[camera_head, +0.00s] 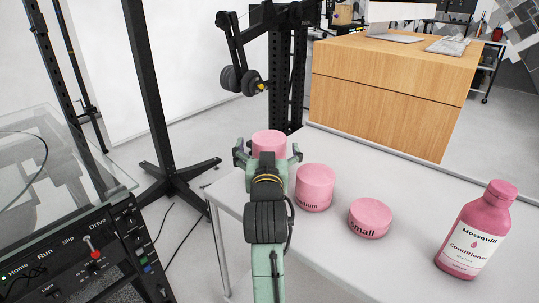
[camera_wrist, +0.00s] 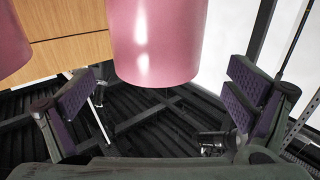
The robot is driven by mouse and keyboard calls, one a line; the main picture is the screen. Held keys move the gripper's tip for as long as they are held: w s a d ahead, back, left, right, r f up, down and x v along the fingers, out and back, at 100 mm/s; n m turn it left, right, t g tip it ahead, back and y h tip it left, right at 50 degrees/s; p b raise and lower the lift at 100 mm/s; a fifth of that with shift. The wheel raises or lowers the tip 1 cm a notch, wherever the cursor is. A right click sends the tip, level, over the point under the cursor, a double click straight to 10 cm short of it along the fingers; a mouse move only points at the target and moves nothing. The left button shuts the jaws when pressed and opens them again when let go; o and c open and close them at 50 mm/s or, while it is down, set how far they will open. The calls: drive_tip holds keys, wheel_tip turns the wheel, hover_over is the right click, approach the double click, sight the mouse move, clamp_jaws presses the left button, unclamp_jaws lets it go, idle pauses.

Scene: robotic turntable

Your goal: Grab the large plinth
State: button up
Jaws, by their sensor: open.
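The large plinth (camera_head: 269,138) is a pink cylinder at the left end of the white table (camera_head: 330,260). My gripper (camera_head: 268,154) is open in front of it, with one finger to each side in the head view. My arm hides its lower part and any label. In the wrist view the large plinth (camera_wrist: 155,40) fills the top middle, and my open gripper (camera_wrist: 163,98) has clear gaps on both sides of it. No contact shows. The medium plinth (camera_head: 315,186) and the small plinth (camera_head: 370,217) stand to the right.
A pink conditioner bottle (camera_head: 475,230) stands at the table's right. A control box (camera_head: 90,260) with a red-knobbed lever is at the left. A black stand (camera_head: 165,120) rises behind the table's left end. A wooden desk (camera_head: 390,90) is at the back.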

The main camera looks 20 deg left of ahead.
sight(269, 137)
drive_tip(key=p+x, duration=0.1)
drive_tip(key=x, duration=0.4)
drive_tip(key=shift+d+f, duration=0.1)
drive_tip(key=shift+d, duration=0.05)
drive_tip(key=shift+c, duration=0.5)
drive_tip(key=c, duration=1.8)
